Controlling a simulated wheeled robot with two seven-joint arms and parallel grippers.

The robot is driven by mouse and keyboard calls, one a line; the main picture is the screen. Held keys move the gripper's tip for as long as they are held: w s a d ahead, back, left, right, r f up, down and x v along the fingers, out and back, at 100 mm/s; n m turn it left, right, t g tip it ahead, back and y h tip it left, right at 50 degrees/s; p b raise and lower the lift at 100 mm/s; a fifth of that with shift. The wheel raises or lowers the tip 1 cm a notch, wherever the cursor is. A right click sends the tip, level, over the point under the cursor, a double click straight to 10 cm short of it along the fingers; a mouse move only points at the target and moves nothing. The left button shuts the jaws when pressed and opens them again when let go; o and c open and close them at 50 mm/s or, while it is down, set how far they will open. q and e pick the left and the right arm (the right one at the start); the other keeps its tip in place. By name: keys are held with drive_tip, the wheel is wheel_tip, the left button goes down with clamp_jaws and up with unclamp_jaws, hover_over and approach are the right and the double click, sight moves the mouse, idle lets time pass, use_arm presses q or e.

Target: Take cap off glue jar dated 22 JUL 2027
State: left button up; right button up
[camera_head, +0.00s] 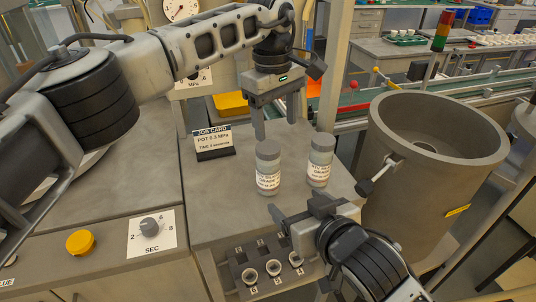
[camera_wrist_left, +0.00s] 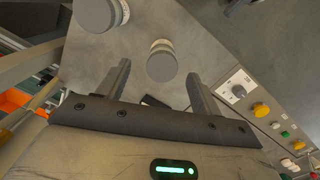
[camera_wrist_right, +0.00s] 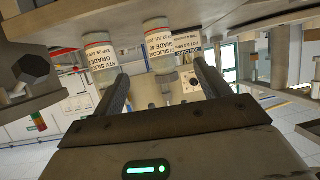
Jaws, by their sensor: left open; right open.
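Two glue jars with grey caps and white labels stand upright on the grey bench. The left jar (camera_head: 268,168) is below my left gripper (camera_head: 276,127), which is open and empty above its cap. The left wrist view shows that cap (camera_wrist_left: 161,64) between the open fingers, apart from them. The right jar (camera_head: 320,160) stands beside it; its cap (camera_wrist_left: 97,13) is at the top edge there. My right gripper (camera_head: 297,217) is open and empty in front of the jars. In the right wrist view, one label (camera_wrist_right: 160,45) appears to read 22 JUL, the other (camera_wrist_right: 100,55) 20 AUG.
A job card (camera_head: 212,143) stands behind and left of the jars. A panel with several round sockets (camera_head: 250,277) is at the bench front. A large grey drum (camera_head: 395,190) is close on the right. A knob (camera_head: 150,227) and yellow button (camera_head: 80,242) are left.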

sight(268, 175)
use_arm(q)
drive_tip(key=shift+w+a+r+y, duration=0.35)
drive_tip(key=shift+a+r, duration=0.25)
drive_tip(key=shift+r, duration=0.2)
drive_tip(key=shift+w+a+r, duration=0.1)
drive_tip(key=shift+w+a, duration=0.05)
drive_tip(key=shift+a, duration=0.05)
use_arm(e)
drive_tip(key=x, duration=1.6)
drive_tip(key=shift+w+r, duration=0.25)
drive_tip(key=shift+r, duration=0.1)
clamp_jaws()
use_arm(q)
drive_tip(key=m, duration=0.3)
drive_tip(key=shift+m, duration=0.7)
drive_tip(key=shift+f, duration=4.05)
